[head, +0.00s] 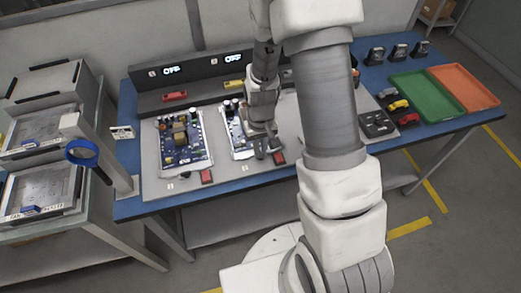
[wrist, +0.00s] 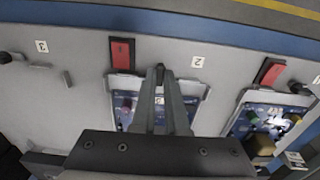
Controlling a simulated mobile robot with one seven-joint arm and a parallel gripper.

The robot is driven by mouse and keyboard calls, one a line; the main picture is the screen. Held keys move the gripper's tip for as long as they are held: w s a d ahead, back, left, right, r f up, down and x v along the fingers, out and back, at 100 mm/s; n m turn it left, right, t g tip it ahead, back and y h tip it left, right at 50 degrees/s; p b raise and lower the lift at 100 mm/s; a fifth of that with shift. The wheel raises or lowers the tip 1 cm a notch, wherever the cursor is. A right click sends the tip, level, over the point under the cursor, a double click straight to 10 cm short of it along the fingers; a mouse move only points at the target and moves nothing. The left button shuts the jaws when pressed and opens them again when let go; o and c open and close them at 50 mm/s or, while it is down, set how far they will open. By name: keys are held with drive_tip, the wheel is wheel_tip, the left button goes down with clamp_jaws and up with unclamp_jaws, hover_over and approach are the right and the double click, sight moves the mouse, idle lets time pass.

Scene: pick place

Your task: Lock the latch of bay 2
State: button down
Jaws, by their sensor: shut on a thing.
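The bay 2 board (head: 238,142), blue with components, lies in its bay, marked by a "2" label (wrist: 197,62). My gripper (wrist: 160,76) is over the front edge of this board, its fingers close together. It seems shut on the small dark latch of bay 2, which the fingertips mostly hide; I cannot tell the latch's angle. In the head view my gripper (head: 266,152) is at the front of bay 2. A red block (wrist: 122,52) sits beside the fingers and also shows in the head view (head: 279,158).
The bay 1 board (head: 180,140) is at the left, with its own red block (head: 206,176). A dark console (head: 195,75) with lit displays runs along the back. Green (head: 425,95) and orange (head: 464,88) trays lie at the right. A rack (head: 45,140) stands at the far left.

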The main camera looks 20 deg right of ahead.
sight(261, 154)
idle(0.5)
drive_tip(key=c, duration=0.9)
unclamp_jaws()
drive_tip(key=shift+c, duration=0.2)
drive_tip(key=shift+r, duration=0.1)
wheel_tip(261, 154, up, 17)
drive_tip(key=p, duration=0.2)
drive_tip(key=shift+r, duration=0.15)
